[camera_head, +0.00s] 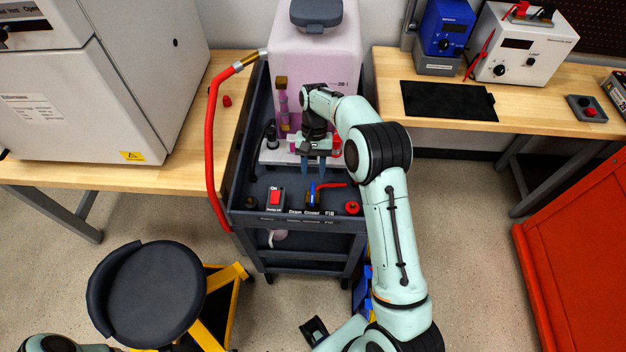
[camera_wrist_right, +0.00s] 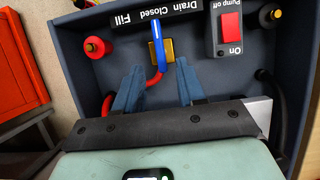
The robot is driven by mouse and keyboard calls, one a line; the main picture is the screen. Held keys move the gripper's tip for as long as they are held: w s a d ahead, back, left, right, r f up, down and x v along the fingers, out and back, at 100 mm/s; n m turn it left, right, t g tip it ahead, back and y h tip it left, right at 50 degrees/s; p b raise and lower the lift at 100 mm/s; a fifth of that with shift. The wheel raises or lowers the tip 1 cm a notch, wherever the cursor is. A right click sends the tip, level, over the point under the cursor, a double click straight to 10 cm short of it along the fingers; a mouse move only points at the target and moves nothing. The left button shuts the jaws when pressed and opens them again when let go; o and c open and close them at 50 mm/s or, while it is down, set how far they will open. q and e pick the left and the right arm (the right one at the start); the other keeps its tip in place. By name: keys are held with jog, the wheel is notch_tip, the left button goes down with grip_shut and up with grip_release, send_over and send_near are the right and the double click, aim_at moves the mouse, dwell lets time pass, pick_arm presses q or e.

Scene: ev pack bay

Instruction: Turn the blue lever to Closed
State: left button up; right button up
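The blue lever (camera_head: 312,191) sits on the cart's front panel, above the Drain, Closed and Fill label. It also shows in the right wrist view (camera_wrist_right: 156,45), over a brass fitting (camera_wrist_right: 168,52), with one end by the word Closed. I cannot tell its exact setting. My right gripper (camera_head: 318,172) points down just behind the lever. My left gripper is out of view.
A red pump switch (camera_head: 275,197) marked On and a red knob (camera_head: 352,208) flank the lever. A pinkish tank (camera_head: 315,60) stands on the cart behind. A red hose (camera_head: 210,140) hangs over the cart's left side. A stool (camera_head: 148,292) stands front left.

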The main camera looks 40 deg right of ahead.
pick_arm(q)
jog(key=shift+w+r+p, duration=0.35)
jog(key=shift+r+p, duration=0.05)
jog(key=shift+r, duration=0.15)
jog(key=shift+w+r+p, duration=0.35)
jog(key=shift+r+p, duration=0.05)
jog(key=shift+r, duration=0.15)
pick_arm(e)
jog(key=v, duration=0.7)
jog(key=shift+r, duration=0.3)
jog(key=shift+w, duration=0.1)
